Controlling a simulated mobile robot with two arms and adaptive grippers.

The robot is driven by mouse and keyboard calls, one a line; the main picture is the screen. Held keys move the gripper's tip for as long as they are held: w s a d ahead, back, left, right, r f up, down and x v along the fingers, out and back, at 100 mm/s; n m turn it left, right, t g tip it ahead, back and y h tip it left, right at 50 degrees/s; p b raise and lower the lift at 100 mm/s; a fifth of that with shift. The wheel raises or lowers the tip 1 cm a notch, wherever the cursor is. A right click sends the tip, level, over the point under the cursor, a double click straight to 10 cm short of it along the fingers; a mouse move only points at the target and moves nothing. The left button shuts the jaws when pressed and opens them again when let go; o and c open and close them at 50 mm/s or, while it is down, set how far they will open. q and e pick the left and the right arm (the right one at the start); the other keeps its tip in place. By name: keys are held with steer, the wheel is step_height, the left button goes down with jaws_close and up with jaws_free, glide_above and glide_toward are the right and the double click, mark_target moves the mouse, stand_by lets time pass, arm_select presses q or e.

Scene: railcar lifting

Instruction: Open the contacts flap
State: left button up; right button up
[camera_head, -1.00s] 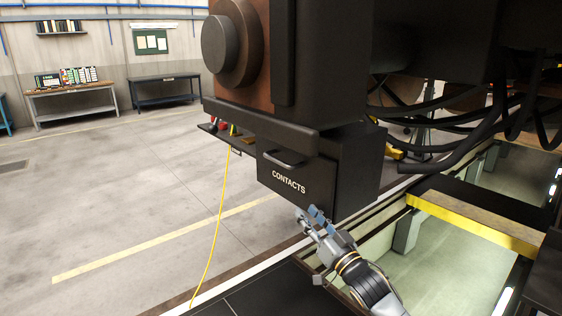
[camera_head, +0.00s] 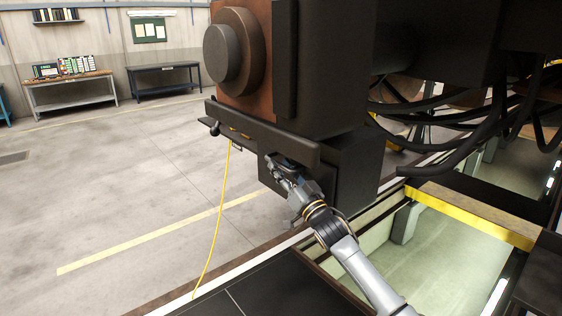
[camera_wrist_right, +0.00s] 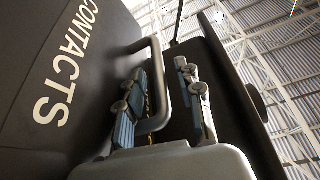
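The contacts flap (camera_wrist_right: 105,50) is the dark front of a black box under the railcar. Its white CONTACTS lettering shows in the wrist view; in the head view my right gripper and arm hide it. The flap looks closed. A grey bar handle (camera_wrist_right: 163,85) stands out from it. My right gripper (camera_head: 277,165) is at the handle, its fingers on either side of the bar with a gap between them. I cannot tell whether either finger touches the bar. My left gripper is in neither view.
A dark beam (camera_head: 262,130) of the railcar runs just above the box. Thick black hoses (camera_head: 450,125) hang at the right. A yellow cable (camera_head: 221,205) drops to the floor at the left. A yellow-edged pit crossing (camera_head: 470,218) lies at the right.

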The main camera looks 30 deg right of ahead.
steer(key=shift+w+r, duration=0.2)
steer(key=shift+w, duration=0.25)
steer(key=shift+c, duration=0.2)
jaws_close()
steer(key=shift+a+f, duration=0.1)
